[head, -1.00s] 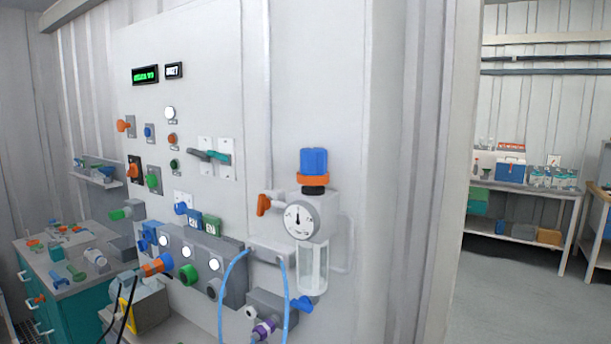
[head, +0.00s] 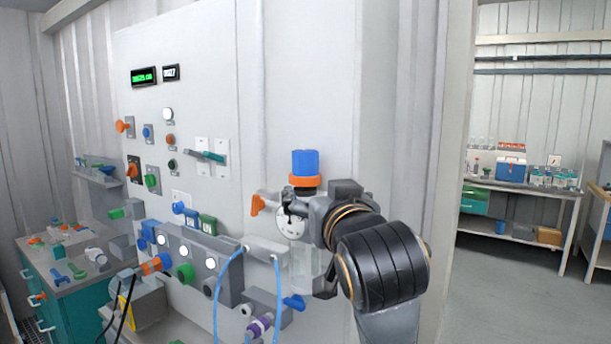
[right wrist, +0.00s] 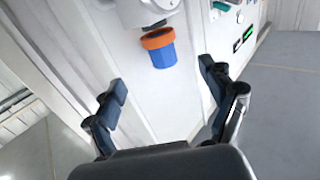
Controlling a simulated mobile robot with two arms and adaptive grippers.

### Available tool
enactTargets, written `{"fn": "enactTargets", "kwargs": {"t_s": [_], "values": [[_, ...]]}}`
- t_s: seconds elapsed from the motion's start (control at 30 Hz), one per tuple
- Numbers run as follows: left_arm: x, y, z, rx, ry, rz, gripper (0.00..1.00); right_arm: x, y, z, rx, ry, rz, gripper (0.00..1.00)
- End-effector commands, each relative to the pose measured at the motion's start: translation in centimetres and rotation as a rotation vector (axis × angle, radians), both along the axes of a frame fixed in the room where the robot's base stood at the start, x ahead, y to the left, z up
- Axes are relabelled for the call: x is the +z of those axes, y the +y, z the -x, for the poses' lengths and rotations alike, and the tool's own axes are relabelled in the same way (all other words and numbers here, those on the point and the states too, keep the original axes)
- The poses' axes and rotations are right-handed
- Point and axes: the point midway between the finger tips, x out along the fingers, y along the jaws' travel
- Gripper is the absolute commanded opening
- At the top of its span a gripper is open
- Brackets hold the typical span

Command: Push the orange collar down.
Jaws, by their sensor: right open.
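The orange collar (head: 305,180) is a ring just under the blue knob (head: 305,163), on top of the regulator with the round gauge (head: 290,221). In the right wrist view the collar (right wrist: 157,39) and blue knob (right wrist: 163,56) appear beyond the fingers, with the knob's end toward the gap. My right gripper (head: 305,250) is in front of the regulator, just below the collar in the picture, hiding part of the gauge and the clear bowl. Its fingers (right wrist: 163,78) are spread and nothing is between them. My left gripper is not in view.
An orange lever (head: 257,204) sticks out left of the gauge. Blue hoses (head: 228,285) loop below it, beside a blue valve handle (head: 294,302). The white panel (head: 318,80) above the knob is clear. A bench (head: 520,188) stands far right.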

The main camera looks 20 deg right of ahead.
Motion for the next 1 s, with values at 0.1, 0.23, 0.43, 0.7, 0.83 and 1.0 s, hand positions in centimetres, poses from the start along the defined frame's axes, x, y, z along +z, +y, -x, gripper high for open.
{"fn": "enactTargets", "kwargs": {"t_s": [0.1,0.23,0.43,0.7,0.83,1.0], "values": [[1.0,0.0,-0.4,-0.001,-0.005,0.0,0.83,0.1,-0.4,-2.2,-0.003,0.006,0.001,0.83],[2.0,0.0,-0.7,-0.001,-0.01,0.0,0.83,0.2,-0.7,-5.1,-0.002,0.007,0.002,0.83],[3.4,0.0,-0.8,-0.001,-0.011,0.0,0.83,0.2,-1.2,-9.1,-0.003,0.007,0.001,0.83],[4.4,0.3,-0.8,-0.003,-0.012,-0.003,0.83,0.0,-1.6,-12.2,-0.001,0.003,0.001,0.83],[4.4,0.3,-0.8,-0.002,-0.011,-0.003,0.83,-0.1,-1.6,-12.5,-0.001,0.002,0.001,0.83],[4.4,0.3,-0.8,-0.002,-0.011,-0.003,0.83,-0.1,-1.6,-12.6,0.0,0.001,0.001,0.83]]}}
